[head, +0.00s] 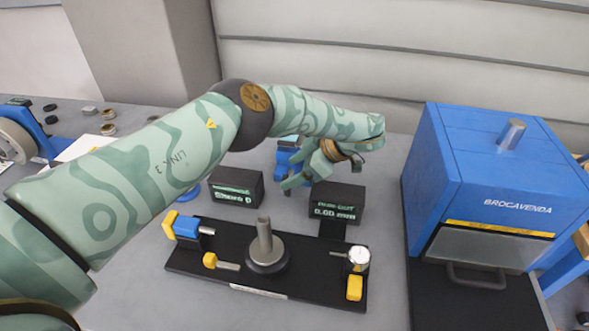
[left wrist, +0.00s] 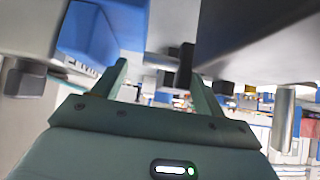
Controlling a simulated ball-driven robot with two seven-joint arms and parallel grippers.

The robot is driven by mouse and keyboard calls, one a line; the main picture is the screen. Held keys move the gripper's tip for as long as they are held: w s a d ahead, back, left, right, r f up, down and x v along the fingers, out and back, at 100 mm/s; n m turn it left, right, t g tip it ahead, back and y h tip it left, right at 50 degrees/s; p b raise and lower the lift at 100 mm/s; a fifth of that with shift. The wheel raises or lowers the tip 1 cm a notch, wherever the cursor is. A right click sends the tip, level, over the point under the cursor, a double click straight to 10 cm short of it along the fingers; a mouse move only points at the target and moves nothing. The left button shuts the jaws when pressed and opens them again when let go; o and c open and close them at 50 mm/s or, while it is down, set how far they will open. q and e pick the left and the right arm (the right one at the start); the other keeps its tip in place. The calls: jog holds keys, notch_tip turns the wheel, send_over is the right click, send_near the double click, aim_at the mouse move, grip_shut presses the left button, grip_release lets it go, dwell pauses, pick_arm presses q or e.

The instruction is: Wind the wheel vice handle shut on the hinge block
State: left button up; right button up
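My left gripper (head: 298,180) reaches in over the bench, fingers pointing down and left, behind the black display boxes. A blue device (head: 287,158), probably the vice, stands just behind it and is partly hidden by it. In the left wrist view, the two green fingers (left wrist: 163,85) are apart. A dark bar (left wrist: 186,62) shows between them, near the right finger; I cannot tell whether it touches. A blue body with lettering (left wrist: 105,30) lies beyond the left finger. I cannot make out the hinge block. My right gripper is not in view.
A black test fixture (head: 215,265) with a central post (head: 265,240) and a dial gauge (head: 359,258) lies in front. Two display boxes (head: 236,187) (head: 337,200) stand behind it. A large blue oven-like cabinet (head: 490,180) blocks the right. My left arm hides the middle left.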

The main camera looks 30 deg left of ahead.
pick_arm(q)
jog(key=shift+s+a, duration=0.15)
jog(key=shift+s, duration=0.1)
jog(key=b+v, duration=0.3)
jog(key=v, duration=0.9)
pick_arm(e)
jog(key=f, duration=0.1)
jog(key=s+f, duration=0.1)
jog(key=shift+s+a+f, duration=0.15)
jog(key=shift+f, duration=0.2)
pick_arm(q)
jog(key=shift+r, duration=0.1)
